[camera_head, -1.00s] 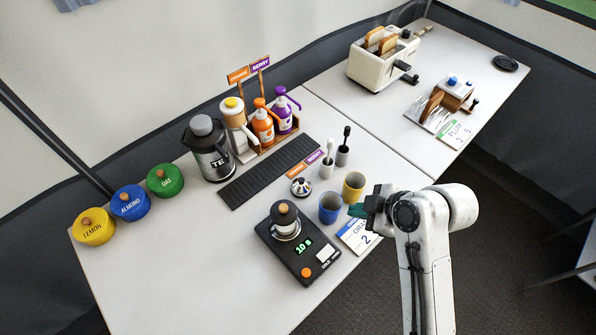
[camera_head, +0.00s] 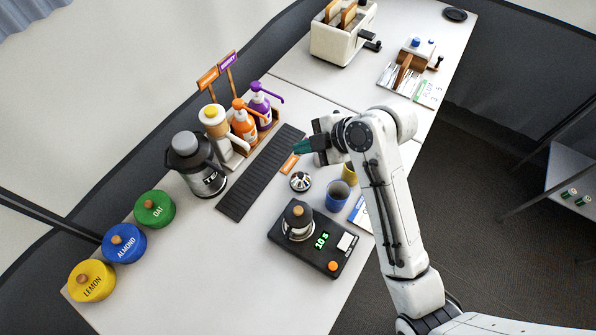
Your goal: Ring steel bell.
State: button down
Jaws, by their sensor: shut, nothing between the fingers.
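The steel bell (camera_head: 300,181) is a small shiny dome with a dark base. It stands on the white table, between the black slatted mat and the blue cup. My gripper (camera_head: 298,148) reaches in from the right, with its dark green fingertips shut and empty. In the picture the fingertips are just above the bell, on its far side, near an orange tag. They appear apart from the bell, but their height over the table is hard to tell. My gripper hides the stirrers seen earlier and part of the yellow cup.
A blue cup (camera_head: 337,195) and yellow cup (camera_head: 349,174) stand right of the bell. A black scale (camera_head: 335,255) with a small pot (camera_head: 298,221) is in front. The black mat (camera_head: 262,175), syrup bottles (camera_head: 243,125) and steel jug (camera_head: 196,165) are to the left. Free table lies at front left.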

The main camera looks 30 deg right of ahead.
jog(key=shift+f, duration=0.1)
jog(key=b, duration=0.7)
send_over(304, 179)
notch_tip(304, 179, down, 9)
jog(key=shift+r, duration=0.2)
dwell(1.5)
jog(key=shift+f, duration=0.4)
jog(key=shift+f+b, duration=0.4)
jog(key=shift+b, duration=0.15)
dwell(0.4)
dwell(0.3)
jog(key=shift+r+p, duration=0.75)
jog(key=shift+r, duration=0.1)
